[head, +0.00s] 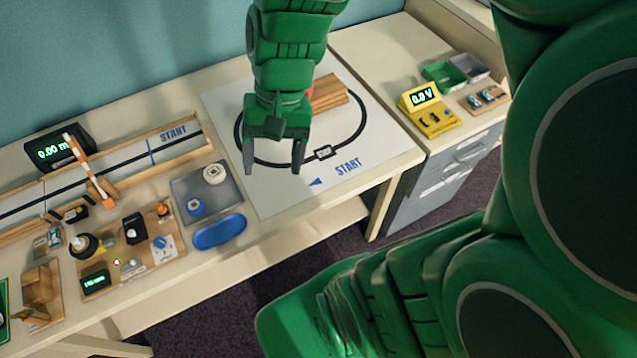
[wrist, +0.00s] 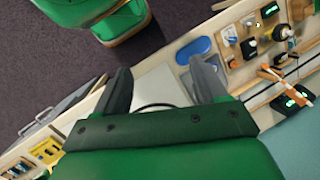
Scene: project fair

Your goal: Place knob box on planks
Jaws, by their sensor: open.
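A small black box with a pale knob (head: 134,229), which looks like the knob box, sits on a wooden board (head: 103,283) on the left table. It also shows in the wrist view (wrist: 249,48). The planks (head: 328,93) lie stacked at the back of the white track sheet, partly hidden behind my gripper. A reddish bit beside them is mostly covered. My gripper (head: 274,169) is open and points down above the sheet, in front of the planks and well right of the box. In the wrist view its two fingers (wrist: 160,68) are apart with nothing between them.
A grey tray (head: 181,194) with two round pieces and a blue oval dish (head: 219,232) lie between the board and the sheet. A wooden-railed track (head: 104,166) runs behind. A yellow meter (head: 430,111) and a green bin (head: 443,75) stand right. The sheet's front is clear.

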